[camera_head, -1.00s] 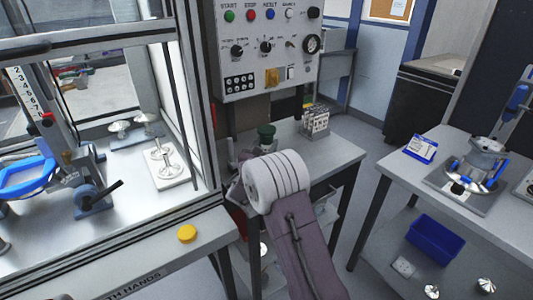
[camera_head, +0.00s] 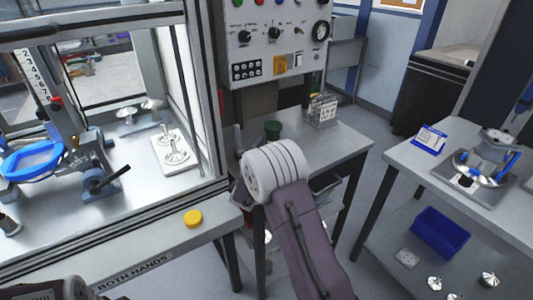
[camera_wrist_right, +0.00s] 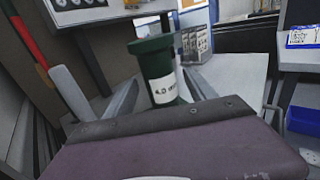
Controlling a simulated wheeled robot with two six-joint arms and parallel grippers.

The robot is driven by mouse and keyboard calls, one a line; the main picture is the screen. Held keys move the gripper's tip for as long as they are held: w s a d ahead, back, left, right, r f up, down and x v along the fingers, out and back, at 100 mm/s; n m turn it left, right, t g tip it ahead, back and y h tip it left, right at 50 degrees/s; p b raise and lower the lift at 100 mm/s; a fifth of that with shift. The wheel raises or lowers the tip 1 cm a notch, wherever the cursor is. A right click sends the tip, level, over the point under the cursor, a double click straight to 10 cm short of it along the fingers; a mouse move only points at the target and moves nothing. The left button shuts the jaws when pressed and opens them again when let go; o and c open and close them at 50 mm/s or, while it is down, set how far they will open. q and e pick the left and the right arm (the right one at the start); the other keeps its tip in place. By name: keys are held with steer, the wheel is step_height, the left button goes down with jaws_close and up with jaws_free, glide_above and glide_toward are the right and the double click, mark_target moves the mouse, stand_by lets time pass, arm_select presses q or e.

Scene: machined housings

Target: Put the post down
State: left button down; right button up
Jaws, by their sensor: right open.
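The post is dark green with a wide flat top and a white label reading about 4.0 mm. In the right wrist view the post (camera_wrist_right: 158,70) looks upright between the fingers of my right gripper (camera_wrist_right: 155,88), which is open. Its lower end is hidden behind the gripper body. The fingers of the right gripper (camera_head: 252,145) are mostly hidden there. My left gripper is not clearly visible.
A small rack (camera_head: 323,110) stands behind the post on the grey table. A control panel (camera_head: 275,45) rises behind it. A glazed cabinet with a yellow button (camera_head: 193,218) is at left. A side table at right holds a metal housing (camera_head: 495,150), with a blue bin (camera_head: 440,232) below.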

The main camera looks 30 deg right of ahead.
steer(key=v, duration=0.9)
steer(key=shift+s+a+r, duration=0.1)
steer(key=shift+s+a, duration=0.05)
steer(key=shift+a, duration=0.05)
steer(key=shift+d, duration=0.1)
